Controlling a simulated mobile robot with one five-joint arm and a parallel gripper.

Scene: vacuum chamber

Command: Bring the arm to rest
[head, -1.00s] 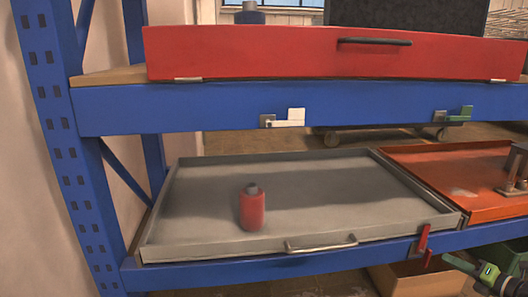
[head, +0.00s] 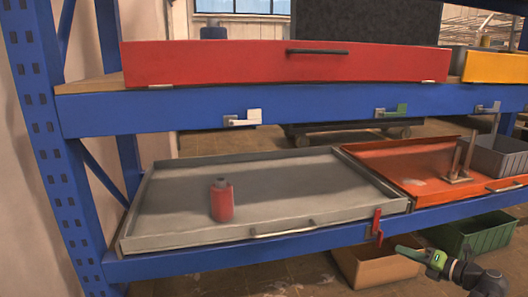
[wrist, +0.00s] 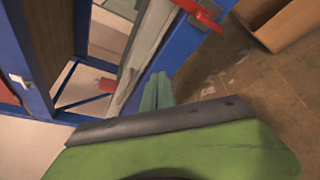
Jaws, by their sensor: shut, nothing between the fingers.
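My gripper (head: 404,250) shows at the lower right of the head view, green, on the end of my dark arm. It is in front of the blue rack's lower beam, just right of a red latch handle (head: 376,224), apart from it. In the wrist view the green fingers (wrist: 156,90) are together with nothing held between them. The red latch handle (wrist: 199,14) shows at the top there. A red bottle with a dark cap (head: 222,202) stands upright in the grey tray (head: 160,236) on the lower shelf.
A blue rack (head: 250,240) fills the view. An orange tray (head: 400,165) is beside the grey one. A cardboard box (head: 370,268) and green crate (head: 480,232) stand under the rack.

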